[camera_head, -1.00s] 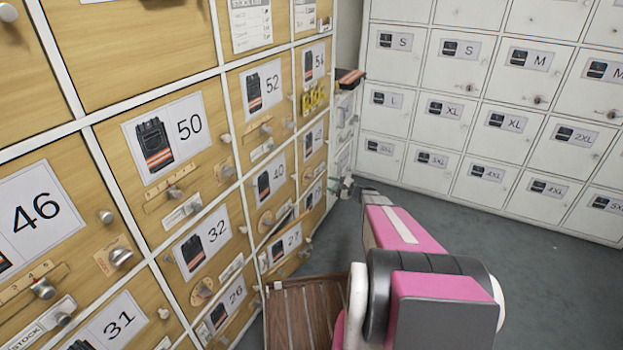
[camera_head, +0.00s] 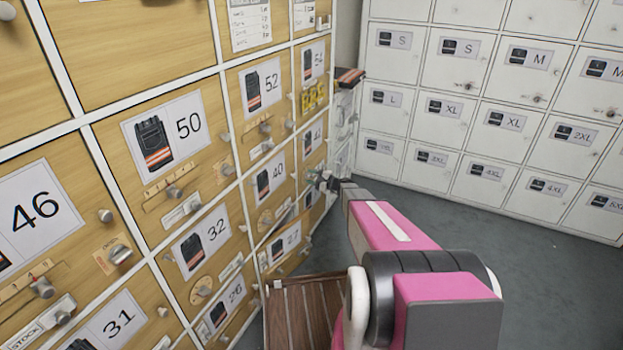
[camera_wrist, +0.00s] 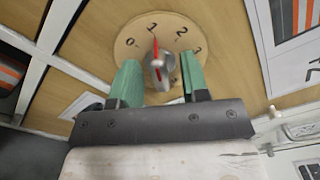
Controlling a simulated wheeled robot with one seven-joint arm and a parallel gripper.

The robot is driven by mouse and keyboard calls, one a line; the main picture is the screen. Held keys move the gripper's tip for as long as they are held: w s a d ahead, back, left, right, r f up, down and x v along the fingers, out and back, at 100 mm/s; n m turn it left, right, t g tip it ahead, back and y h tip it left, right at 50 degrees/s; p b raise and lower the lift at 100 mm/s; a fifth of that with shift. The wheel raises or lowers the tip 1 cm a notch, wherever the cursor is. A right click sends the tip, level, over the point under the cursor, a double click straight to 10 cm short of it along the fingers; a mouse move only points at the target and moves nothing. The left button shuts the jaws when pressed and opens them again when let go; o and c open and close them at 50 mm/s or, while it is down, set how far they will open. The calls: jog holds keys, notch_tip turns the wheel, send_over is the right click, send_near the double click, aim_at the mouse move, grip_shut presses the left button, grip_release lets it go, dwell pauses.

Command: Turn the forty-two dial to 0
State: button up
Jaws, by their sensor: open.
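The dial (camera_wrist: 128,50) is a round wooden plate on a drawer front, marked 0, 1, 2 and 3. Its grey knob (camera_wrist: 160,68) carries a red pointer, which points at about 1. My gripper (camera_wrist: 158,80) is open, with one green finger on each side of the knob and no clear contact. In the head view my gripper (camera_head: 322,182) is at the lower part of the far right drawer column, and the dial cannot be made out there. The drawer label below forty-something (camera_head: 312,138) is too small to read fully.
Wooden drawers with knobs, sliders and other dials (camera_head: 200,290) fill the left wall. White lockers (camera_head: 520,125) line the back. A brown slatted crate (camera_head: 300,310) stands low beside my arm. The grey floor (camera_head: 540,270) at right is clear.

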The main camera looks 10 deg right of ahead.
grip_shut()
jog(key=shift+n, duration=0.3)
jog(key=n, duration=0.3)
jog(key=shift+f+n, duration=0.15)
jog(key=shift+n, duration=2.05)
grip_release()
jog(key=shift+s+d, duration=0.1)
